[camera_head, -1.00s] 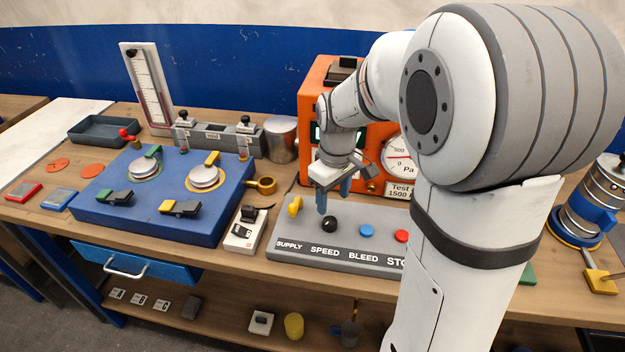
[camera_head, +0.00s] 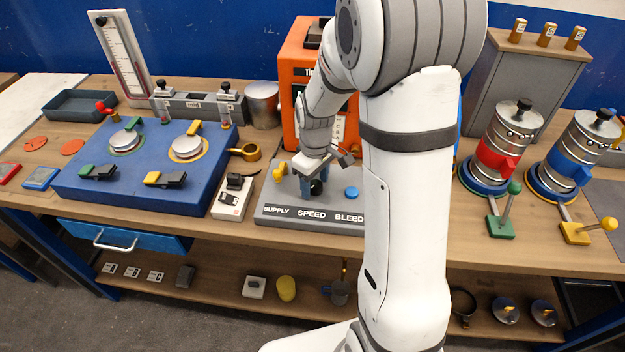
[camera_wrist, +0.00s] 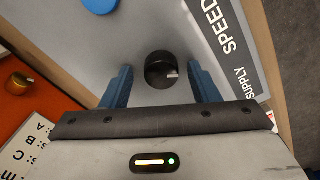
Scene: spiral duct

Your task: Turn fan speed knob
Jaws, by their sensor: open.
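The black speed knob (camera_head: 316,187) stands on the grey control panel (camera_head: 290,213), above the printed word SPEED. In the wrist view the knob (camera_wrist: 161,70) is round with a pale pointer mark and sits between the two blue fingers of my gripper (camera_wrist: 160,84). The fingers are open, with a gap on each side of the knob. In the head view my gripper (camera_head: 312,185) is low over the panel, around the knob and partly hiding it. Whether the fingertips touch the panel cannot be told.
The yellow supply knob (camera_head: 279,171) is close left of my gripper, and the blue bleed button (camera_head: 351,193) close right. An orange tester box (camera_head: 295,100) stands behind. A white handheld device (camera_head: 232,198) lies left of the panel. My arm hides the panel's right end.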

